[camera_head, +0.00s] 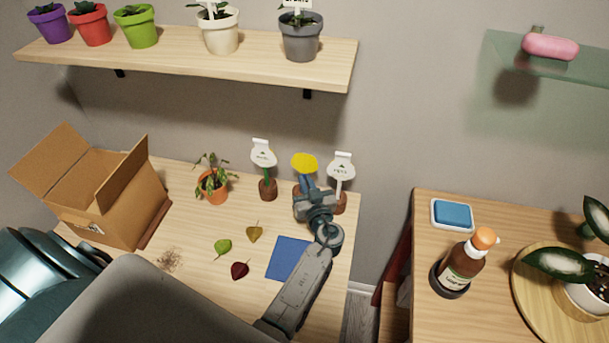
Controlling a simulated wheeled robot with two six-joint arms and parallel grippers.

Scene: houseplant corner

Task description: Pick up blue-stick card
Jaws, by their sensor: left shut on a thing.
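Several small cards stand in a row at the back of the wooden table. The left one is a white card (263,155) on a green stick in a brown base (267,190). The right one is a white card (342,165) on a pale stick. Between them is a yellow round-topped card (304,163). My left gripper (308,184) reaches up to it from the front and is shut on it just below the yellow top. Its stick is hidden by the fingers, so I cannot tell its colour or whether it still sits in its base. My right gripper is not in view.
A blue square (288,258) and several loose leaves (240,270) lie in front. A potted plant (213,185) and an open cardboard box (120,205) stand to the left. A shelf of pots (190,62) overhangs the back. A gap separates the right-hand table (425,225).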

